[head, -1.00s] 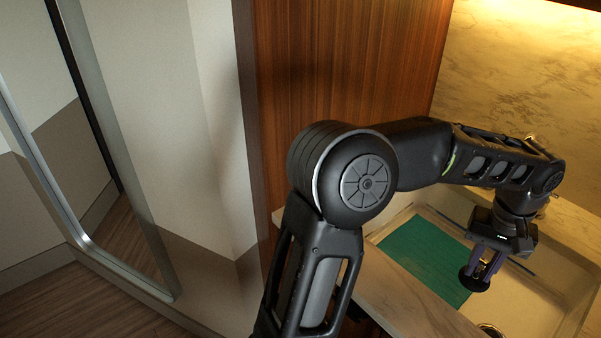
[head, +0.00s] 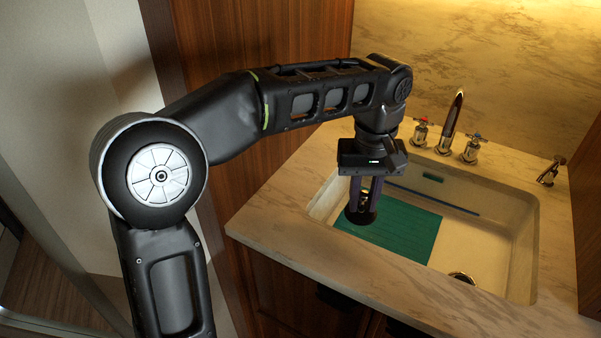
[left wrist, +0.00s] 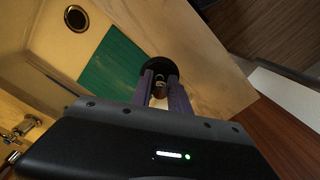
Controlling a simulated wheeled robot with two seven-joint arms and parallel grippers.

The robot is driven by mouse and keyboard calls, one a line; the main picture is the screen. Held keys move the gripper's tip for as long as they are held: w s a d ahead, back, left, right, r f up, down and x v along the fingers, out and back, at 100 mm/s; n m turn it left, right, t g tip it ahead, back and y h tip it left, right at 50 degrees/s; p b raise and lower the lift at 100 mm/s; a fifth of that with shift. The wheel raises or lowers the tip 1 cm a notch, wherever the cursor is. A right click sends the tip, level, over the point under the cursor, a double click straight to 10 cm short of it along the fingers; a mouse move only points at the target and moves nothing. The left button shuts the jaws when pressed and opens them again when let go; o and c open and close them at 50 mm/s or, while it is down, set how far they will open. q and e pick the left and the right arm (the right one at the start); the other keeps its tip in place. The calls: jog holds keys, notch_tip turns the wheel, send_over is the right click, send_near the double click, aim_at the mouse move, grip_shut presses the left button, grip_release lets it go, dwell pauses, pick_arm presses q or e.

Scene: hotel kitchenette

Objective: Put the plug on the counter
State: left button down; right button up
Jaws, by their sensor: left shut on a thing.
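The plug (head: 361,217) is a dark round disc at the tips of my left gripper (head: 364,205). The gripper is shut on it and points down, holding it over the left part of the sink (head: 490,262). In the left wrist view the plug (left wrist: 158,70) shows as a black disc beyond the fingers (left wrist: 160,88), between the green mat and the counter. The pale marble counter (head: 290,225) surrounds the sink. I cannot tell the exact height of the plug above the mat. My right gripper is in neither view.
A green mat (head: 405,238) lies in the sink, with the drain (head: 462,278) to its right. A tap (head: 453,120) with two handles stands behind the sink, and a small dispenser (head: 551,170) at right. The counter's front strip (head: 350,272) is bare. A wooden panel (head: 255,50) rises at left.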

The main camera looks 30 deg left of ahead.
pick_arm(q)
jog(key=a, duration=0.6)
jog(key=a+f+b, duration=0.1)
jog(key=a, duration=0.6)
jog(key=a+f, duration=0.1)
jog(key=a, duration=0.5)
jog(key=shift+s+a+f, duration=0.25)
jog(key=shift+a, duration=0.05)
jog(key=shift+w+f, duration=0.1)
jog(key=shift+f, duration=0.2)
jog(key=shift+f, duration=0.1)
notch_tip(320, 180, down, 3)
jog(key=shift+f, duration=0.1)
jog(key=shift+a+f+p, duration=0.15)
jog(key=shift+f+p, duration=0.05)
jog(key=shift+p, duration=0.2)
